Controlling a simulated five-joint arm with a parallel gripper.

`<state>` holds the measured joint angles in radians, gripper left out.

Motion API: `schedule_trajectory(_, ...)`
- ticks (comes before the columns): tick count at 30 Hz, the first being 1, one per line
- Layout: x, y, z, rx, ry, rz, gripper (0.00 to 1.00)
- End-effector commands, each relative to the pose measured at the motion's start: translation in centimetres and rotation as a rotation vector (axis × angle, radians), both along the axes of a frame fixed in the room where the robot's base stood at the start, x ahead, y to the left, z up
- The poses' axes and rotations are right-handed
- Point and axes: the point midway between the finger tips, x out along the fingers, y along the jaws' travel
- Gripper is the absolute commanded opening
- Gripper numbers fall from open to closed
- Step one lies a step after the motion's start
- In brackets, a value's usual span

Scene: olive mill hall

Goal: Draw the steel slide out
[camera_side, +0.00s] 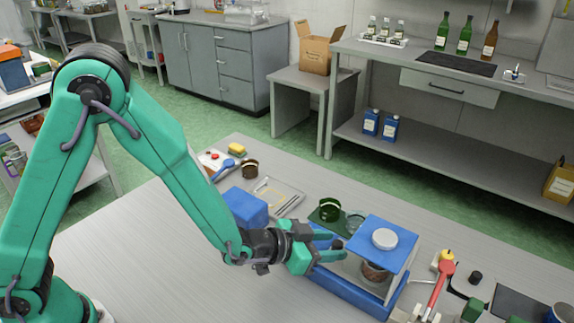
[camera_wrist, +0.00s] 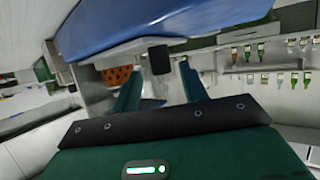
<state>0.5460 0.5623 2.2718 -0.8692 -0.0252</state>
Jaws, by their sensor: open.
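A blue stand (camera_side: 347,287) with a flat blue top (camera_side: 375,240) and a white round cap (camera_side: 384,239) is at the front right of the bench in the side view. A brown pot-like thing (camera_side: 374,272) sits under the top. My gripper (camera_side: 335,247) is at the stand's left side, fingers open and pointing at it. In the wrist view a small dark block (camera_wrist: 158,60), perhaps the slide's grip, shows between the open fingertips (camera_wrist: 160,70), below a large blue part (camera_wrist: 150,25). I cannot tell whether the fingers touch it. The steel slide itself is not clearly visible.
A blue block (camera_side: 246,207), a clear tray (camera_side: 276,196) and a dark green cup (camera_side: 329,208) stand behind my gripper. A red-handled tool (camera_side: 442,280) and small items are right of the stand. The bench's front left (camera_side: 150,260) is clear.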

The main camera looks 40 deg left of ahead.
Motion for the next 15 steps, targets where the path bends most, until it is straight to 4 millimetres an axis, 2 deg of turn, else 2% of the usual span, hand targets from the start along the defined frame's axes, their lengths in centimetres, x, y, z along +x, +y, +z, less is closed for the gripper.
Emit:
schedule_trajectory(6, 1.7, -0.8, -0.8, 0.001, -0.001, 0.003, 0.43)
schedule_trajectory(15, 2.5, -1.2, -1.1, 0.001, -0.001, 0.004, 0.43)
